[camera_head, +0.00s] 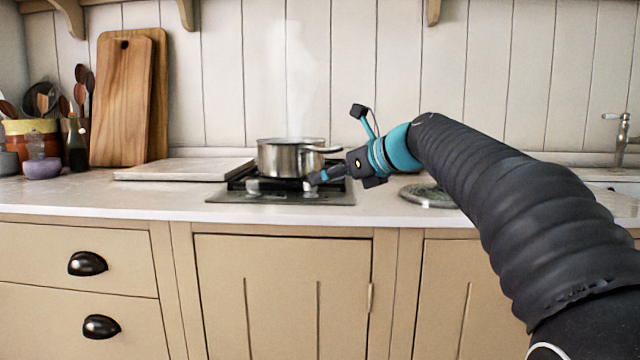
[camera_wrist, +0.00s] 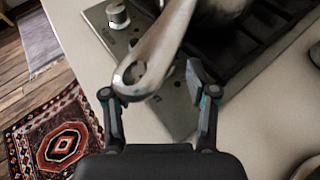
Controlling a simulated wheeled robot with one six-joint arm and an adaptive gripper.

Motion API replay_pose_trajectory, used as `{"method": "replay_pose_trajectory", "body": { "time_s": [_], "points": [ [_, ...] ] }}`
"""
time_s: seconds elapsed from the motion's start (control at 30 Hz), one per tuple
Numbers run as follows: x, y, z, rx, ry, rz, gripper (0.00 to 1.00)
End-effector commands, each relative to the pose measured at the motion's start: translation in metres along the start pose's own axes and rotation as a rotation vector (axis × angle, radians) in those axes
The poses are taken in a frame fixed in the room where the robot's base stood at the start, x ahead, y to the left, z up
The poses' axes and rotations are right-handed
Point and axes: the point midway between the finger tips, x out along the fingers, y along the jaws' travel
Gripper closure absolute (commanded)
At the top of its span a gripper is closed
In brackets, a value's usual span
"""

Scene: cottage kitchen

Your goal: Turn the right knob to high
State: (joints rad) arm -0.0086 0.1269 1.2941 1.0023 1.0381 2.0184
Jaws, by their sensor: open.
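The cooktop (camera_head: 228,198) is a dark metal hob set in the counter, with its knobs along the front edge. The left knob (camera_head: 253,187) is a metal cylinder, also seen in the wrist view (camera_wrist: 117,15). The right knob (camera_head: 308,189) shows only partly below my fingertips; in the wrist view I cannot make it out, and the pot handle covers part of that area. My gripper (camera_head: 317,179) is open, low over the right front of the cooktop. In the wrist view its fingers (camera_wrist: 150,82) stand apart, with the handle's end crossing the view beside the left finger.
A steaming metal pot (camera_head: 284,158) sits on the burner, its handle (camera_wrist: 160,45) pointing right, close to my gripper. A pale board (camera_head: 185,169) lies left of the cooktop. A round trivet (camera_head: 428,195) lies to the right, under my arm.

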Motion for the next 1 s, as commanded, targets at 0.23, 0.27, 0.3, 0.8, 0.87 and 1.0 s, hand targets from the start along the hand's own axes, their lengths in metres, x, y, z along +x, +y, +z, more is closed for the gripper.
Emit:
{"method": "replay_pose_trajectory", "body": {
  "time_s": [0.23, 0.27, 0.3, 0.8, 0.87, 1.0],
  "points": [
    [0.033, -0.001, -0.001, 0.000, 0.000, -0.001, 0.42],
    [0.035, -0.002, -0.001, 0.000, 0.000, -0.002, 0.42],
    [0.037, -0.002, -0.001, 0.000, 0.000, -0.002, 0.42],
    [0.042, -0.002, -0.001, 0.001, 0.000, -0.004, 0.72],
    [0.042, -0.002, -0.001, 0.001, 0.000, -0.004, 0.87],
    [0.033, -0.010, -0.004, 0.002, 0.000, -0.007, 1.00]
  ]
}}
